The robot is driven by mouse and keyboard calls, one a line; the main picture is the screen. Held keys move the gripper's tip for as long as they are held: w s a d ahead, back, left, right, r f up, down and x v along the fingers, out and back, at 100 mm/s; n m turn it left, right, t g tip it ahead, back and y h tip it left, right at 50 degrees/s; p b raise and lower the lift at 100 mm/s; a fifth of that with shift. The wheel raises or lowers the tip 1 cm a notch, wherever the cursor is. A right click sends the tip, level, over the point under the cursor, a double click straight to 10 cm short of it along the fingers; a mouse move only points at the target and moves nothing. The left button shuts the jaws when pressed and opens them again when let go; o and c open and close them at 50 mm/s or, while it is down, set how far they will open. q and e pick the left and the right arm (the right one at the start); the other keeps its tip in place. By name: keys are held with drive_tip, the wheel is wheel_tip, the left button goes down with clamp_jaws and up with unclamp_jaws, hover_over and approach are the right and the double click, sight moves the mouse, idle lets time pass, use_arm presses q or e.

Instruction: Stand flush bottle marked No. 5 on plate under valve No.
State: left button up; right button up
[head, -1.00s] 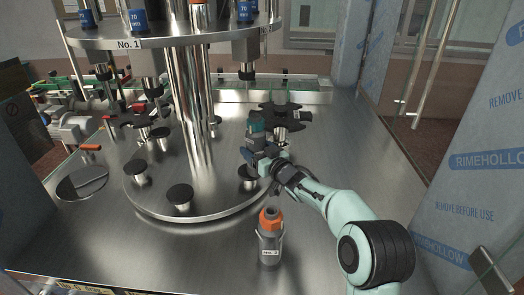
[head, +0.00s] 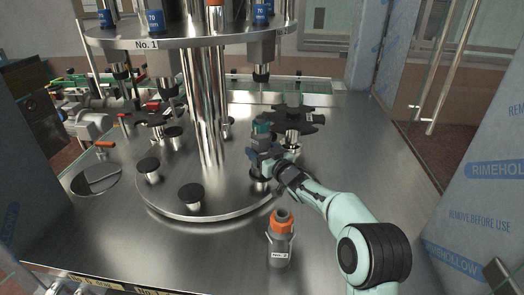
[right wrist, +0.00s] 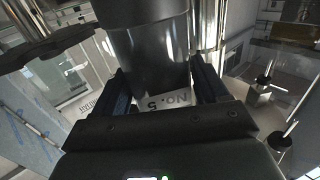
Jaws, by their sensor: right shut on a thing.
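My right gripper (head: 264,158) is shut on a dark grey bottle with a teal cap (head: 261,127). In the right wrist view the fingers (right wrist: 166,92) hold the bottle's body from both sides, and its label "No. 5" (right wrist: 168,102) shows upside down. In the head view the bottle looks upright at the right side of the round carousel (head: 160,206). A black plate (head: 258,186) shows partly below the gripper; I cannot tell whether the bottle touches it. A valve (head: 261,75) hangs above from the upper ring, which is marked "No. 1" (head: 146,44). My left gripper is not in view.
A grey bottle with an orange cap, marked "No. 2" (head: 280,245), stands on the steel table in front. Other black plates (head: 191,190) sit on the carousel around bright columns (head: 203,110). A black star wheel (head: 292,117) is just behind the gripper. The table's right side is clear.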

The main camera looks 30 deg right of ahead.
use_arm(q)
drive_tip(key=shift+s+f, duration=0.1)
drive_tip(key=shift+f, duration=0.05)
use_arm(e)
drive_tip(key=shift+f, duration=0.15)
idle(0.7)
drive_tip(key=o, duration=1.6)
drive_tip(key=shift+o, duration=0.2)
drive_tip(key=shift+f, duration=0.2)
use_arm(q)
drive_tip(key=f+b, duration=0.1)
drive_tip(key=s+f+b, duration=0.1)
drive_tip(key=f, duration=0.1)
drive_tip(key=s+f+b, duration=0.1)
drive_tip(key=b, duration=0.1)
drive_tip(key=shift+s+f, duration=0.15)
use_arm(e)
drive_tip(key=s, duration=1.3)
drive_tip(key=shift+s+a+r, duration=0.2)
drive_tip(key=shift+s+a, duration=0.05)
drive_tip(key=shift+a, duration=0.1)
